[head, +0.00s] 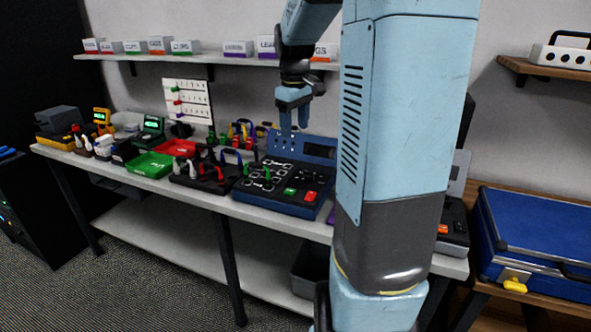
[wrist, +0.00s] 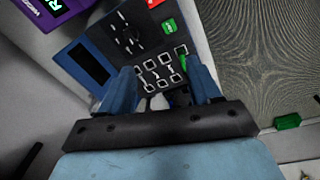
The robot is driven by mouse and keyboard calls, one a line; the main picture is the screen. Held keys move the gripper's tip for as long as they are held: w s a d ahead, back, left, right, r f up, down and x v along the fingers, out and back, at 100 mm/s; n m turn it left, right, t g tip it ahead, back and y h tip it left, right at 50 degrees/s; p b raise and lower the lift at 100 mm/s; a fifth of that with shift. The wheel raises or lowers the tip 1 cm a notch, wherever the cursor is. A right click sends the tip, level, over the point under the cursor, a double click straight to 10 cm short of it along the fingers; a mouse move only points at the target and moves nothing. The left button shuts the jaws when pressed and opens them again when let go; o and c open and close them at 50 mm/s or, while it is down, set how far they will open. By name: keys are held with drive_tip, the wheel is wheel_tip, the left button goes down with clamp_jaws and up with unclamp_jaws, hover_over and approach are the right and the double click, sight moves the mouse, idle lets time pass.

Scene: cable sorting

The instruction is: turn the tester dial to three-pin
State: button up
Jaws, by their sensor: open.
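The tester (head: 270,206) is a blue case with a black panel on the workbench. It also shows in the wrist view (wrist: 82,42), with a dark screen and rows of square sockets. Its green button (wrist: 169,26) and red button (wrist: 155,3) lie at the far side there. My gripper (head: 293,124) is above the back part of the tester, pointing down, open and empty. In the wrist view its two blue fingers stand apart over the socket rows. A small pale round part (wrist: 158,101) shows between them; I cannot tell whether it is the dial. The dial's setting is unreadable.
A black tray (head: 203,182) with several cable plugs stands left of the tester, with a green tray (head: 148,164) beyond it. A white board (head: 188,100) stands behind. A shelf (head: 200,57) with labelled boxes runs above. A blue case (head: 540,240) is at the right.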

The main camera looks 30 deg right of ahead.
drive_tip(key=n+g+y, duration=0.1)
approach(309, 176)
drive_tip(key=f, duration=0.8)
drive_tip(key=shift+w+d+f, duration=0.15)
drive_tip(key=shift+w+f, duration=0.15)
drive_tip(key=shift+f, duration=0.05)
drive_tip(key=c, duration=1)
drive_tip(key=m, duration=0.4)
drive_tip(key=shift+m, duration=2.2)
